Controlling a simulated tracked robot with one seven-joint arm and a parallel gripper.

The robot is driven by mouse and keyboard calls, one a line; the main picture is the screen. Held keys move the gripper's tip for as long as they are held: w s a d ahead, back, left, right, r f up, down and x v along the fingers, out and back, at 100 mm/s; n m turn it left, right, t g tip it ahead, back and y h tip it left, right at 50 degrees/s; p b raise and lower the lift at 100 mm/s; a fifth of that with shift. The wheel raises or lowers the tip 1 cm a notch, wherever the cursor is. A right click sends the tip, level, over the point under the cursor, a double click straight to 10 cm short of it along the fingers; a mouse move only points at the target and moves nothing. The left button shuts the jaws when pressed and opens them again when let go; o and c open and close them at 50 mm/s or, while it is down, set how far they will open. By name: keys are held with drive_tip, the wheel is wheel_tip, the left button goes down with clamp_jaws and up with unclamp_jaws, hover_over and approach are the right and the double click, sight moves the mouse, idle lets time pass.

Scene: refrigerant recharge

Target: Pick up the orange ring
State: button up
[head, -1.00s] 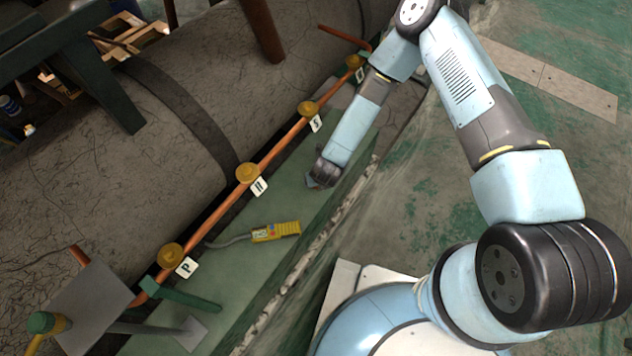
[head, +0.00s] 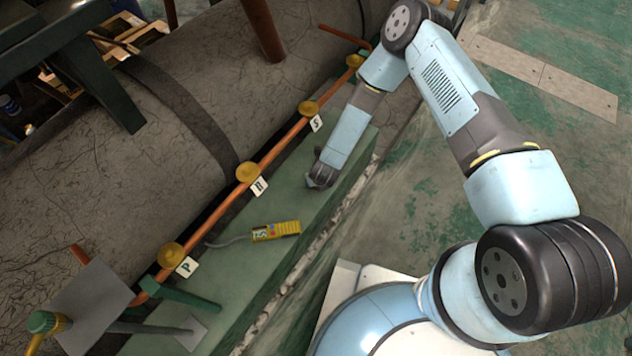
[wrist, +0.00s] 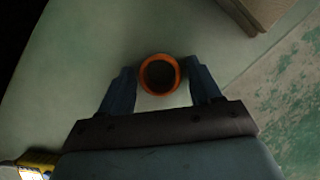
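The orange ring (wrist: 159,75) lies on the pale green bench top (wrist: 70,70) in the wrist view, with a dark round opening in its middle. My gripper (wrist: 160,68) is open, with one dark blue finger on each side of the ring. The gaps between the fingers and the ring are narrow, and I cannot tell whether either finger touches it. In the head view my gripper (head: 319,182) is low over the green bench, and I cannot make out the ring there.
A yellow handheld meter (head: 276,231) with a grey hose lies on the bench to the left. Behind the bench runs a copper pipe (head: 215,218) with several brass valves and letter tags. A brown block (wrist: 255,12) stands near the ring. The bench's front edge is close on the right.

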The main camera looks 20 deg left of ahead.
drive_tip(key=c, duration=0.6)
drive_tip(key=shift+r, duration=0.2)
drive_tip(key=v, duration=0.3)
drive_tip(key=shift+w+a+r, duration=0.15)
drive_tip(key=shift+w+r, duration=0.1)
drive_tip(key=shift+r, duration=0.05)
drive_tip(key=shift+s+d+r, duration=1.4)
drive_tip(key=shift+s+r, duration=0.35)
drive_tip(key=shift+r, duration=0.45)
drive_tip(key=shift+s+d+r, duration=1.35)
drive_tip(key=shift+s+r, duration=0.4)
drive_tip(key=shift+r, duration=0.45)
drive_tip(key=shift+s+d+r, duration=1.4)
drive_tip(key=shift+s+r, duration=0.35)
drive_tip(key=shift+r, duration=0.45)
